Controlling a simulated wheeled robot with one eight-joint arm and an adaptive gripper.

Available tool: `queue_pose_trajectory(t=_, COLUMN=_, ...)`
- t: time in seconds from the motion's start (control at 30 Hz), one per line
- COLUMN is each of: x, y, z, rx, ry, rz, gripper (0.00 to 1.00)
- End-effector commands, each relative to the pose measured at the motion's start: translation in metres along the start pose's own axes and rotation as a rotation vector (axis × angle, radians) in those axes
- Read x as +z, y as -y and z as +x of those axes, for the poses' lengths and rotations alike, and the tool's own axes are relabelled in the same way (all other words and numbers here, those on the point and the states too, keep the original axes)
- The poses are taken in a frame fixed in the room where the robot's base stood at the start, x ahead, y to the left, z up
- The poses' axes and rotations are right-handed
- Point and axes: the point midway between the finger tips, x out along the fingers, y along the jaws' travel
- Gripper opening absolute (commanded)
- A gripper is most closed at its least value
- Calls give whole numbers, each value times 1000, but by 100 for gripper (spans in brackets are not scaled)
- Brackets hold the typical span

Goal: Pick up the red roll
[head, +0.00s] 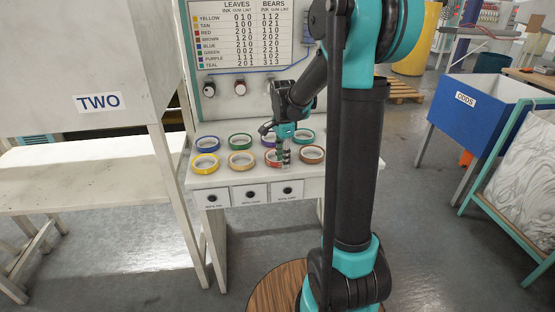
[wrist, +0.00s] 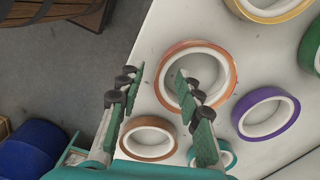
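The red roll (head: 269,161) lies flat in the front row of rolls on the white table, partly hidden by my gripper (head: 282,159). In the wrist view the roll (wrist: 230,70) looks orange-red and is the large ring ahead of the fingers. My gripper (wrist: 160,72) is open and empty. One finger shows left of the roll, outside its rim. I cannot tell how high the fingertips are above the table.
The brown roll (head: 322,153) lies close on the right, the tan roll (head: 241,168) on the left. The purple roll (wrist: 291,115) and teal roll (wrist: 232,155) lie behind. Green, blue and yellow rolls share the table. A chart board (head: 245,85) stands behind.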

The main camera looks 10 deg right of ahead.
Motion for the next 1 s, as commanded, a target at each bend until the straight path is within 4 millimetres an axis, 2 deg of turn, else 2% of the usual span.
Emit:
queue_pose_trajectory(t=0.3, x=0, y=0, z=6, rx=0, ry=0, rz=0, gripper=35)
queue_pose_trajectory(t=0.6, x=0, y=0, z=6, rx=0, ry=0, rz=0, gripper=0)
queue_pose_trajectory(t=1.0, x=0, y=0, z=5, rx=0, ry=0, rz=0, gripper=0)
